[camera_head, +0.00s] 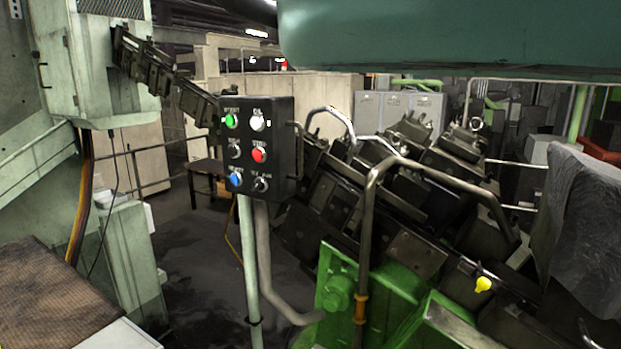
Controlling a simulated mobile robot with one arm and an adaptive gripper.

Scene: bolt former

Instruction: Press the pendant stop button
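The pendant (277,175) is a black control box on a pale green post, a little left of the middle of the head view. Its face carries a green button (231,121), a white button (257,123), a red button (259,155) with a label above it that seems to read "STOP", and a blue button (236,179). Two dark switches or knobs also sit on the face. The red button is in plain view with nothing in front of it. My gripper is not in view.
The post (248,270) and a bent grey pipe (266,262) run down below the pendant. Dark machinery with metal handrails (368,210) and a green machine base (345,290) stand to the right. A large teal body (450,35) overhangs the top right. Dark floor (195,260) is open left of the post.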

